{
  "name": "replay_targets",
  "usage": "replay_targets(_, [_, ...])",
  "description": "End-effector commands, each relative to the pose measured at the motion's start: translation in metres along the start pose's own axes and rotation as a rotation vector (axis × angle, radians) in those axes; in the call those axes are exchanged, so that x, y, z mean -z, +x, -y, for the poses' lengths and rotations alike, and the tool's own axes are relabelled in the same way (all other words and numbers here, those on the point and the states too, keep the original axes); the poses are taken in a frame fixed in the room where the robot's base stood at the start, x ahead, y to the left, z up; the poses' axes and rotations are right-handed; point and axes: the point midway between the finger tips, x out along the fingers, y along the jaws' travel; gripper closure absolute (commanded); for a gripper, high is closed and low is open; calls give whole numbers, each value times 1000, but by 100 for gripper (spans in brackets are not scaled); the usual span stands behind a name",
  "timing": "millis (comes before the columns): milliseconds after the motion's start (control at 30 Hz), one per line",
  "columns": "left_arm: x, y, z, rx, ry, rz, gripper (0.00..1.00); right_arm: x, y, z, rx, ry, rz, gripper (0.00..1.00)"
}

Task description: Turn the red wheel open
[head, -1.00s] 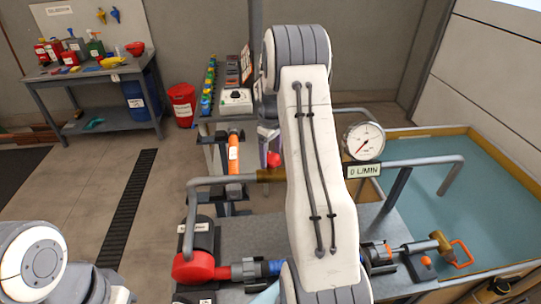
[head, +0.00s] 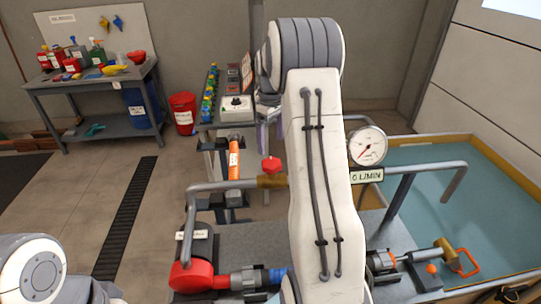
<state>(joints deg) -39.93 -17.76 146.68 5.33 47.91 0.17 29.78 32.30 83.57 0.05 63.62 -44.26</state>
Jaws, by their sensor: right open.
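The red wheel (head: 271,165) is a small red handle on top of a brass valve (head: 272,181) in the grey pipe, left of my right arm. My right gripper (head: 270,133) is open. Its purple-tinted fingers hang just above and behind the wheel in the picture, apart from it, and are partly hidden by my own arm. The dial gauge (head: 367,146) has a white face, and the plate below it (head: 366,176) reads 0 L/MIN. My left gripper is out of view; only part of my left arm shows at the lower left.
A red pump (head: 192,275) with a blue coupling stands at the front. A water tank (head: 450,215) fills the right side. A narrow bench (head: 237,104) stands behind the wheel, and a workbench (head: 95,80) is at the back left. The left floor is clear.

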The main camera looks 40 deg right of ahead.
Motion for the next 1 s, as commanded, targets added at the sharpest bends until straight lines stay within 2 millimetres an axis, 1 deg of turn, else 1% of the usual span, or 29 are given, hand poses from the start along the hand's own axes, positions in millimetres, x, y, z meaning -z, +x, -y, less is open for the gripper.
replay_targets(100, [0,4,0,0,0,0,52,1,-16,0,-3,-1,-3,0])
replay_targets(233, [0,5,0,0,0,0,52,1,-24,0,-1,-1,-2,0])
replay_targets(800, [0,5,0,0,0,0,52,2,-26,1,0,-2,-1,0])
replay_targets(867, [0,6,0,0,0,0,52,4,-27,8,0,-8,-2,0])
replay_targets(900, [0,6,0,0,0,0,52,8,-28,18,0,-16,-5,0])
replay_targets(967, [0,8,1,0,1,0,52,16,-29,40,2,-35,-8,0])
replay_targets(1000, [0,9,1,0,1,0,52,22,-30,62,4,-50,-11,0])
